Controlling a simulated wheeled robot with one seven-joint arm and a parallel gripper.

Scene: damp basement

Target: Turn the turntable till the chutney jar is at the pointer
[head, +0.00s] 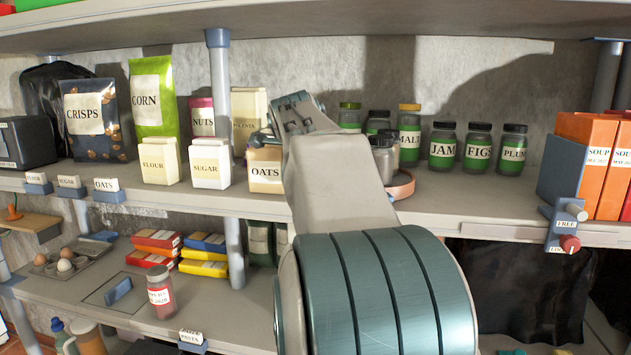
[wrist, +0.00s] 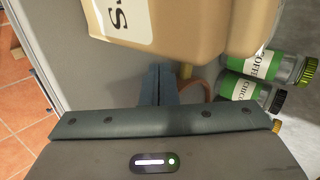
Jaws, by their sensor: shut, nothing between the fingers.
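The turntable (head: 402,187) shows as a reddish-brown rim on the upper shelf, mostly hidden behind my arm. In the wrist view a curved brown edge (wrist: 203,91) beside my fingers looks like its rim. My gripper (wrist: 157,84) is shut and empty, close to the tan oats container; I cannot tell whether it touches the rim. A grey-lidded jar (head: 384,158) stands at the turntable, its label hidden. I cannot make out a chutney label or the pointer. In the head view my arm hides the fingertips.
The oats container (head: 265,170) stands left of my gripper. Green-labelled jars reading malt (head: 409,140), jam (head: 442,147), figs (head: 478,148) and plum (head: 512,150) stand to the right. Orange soup boxes (head: 585,160) are at the far right. The shelf front below the jars is clear.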

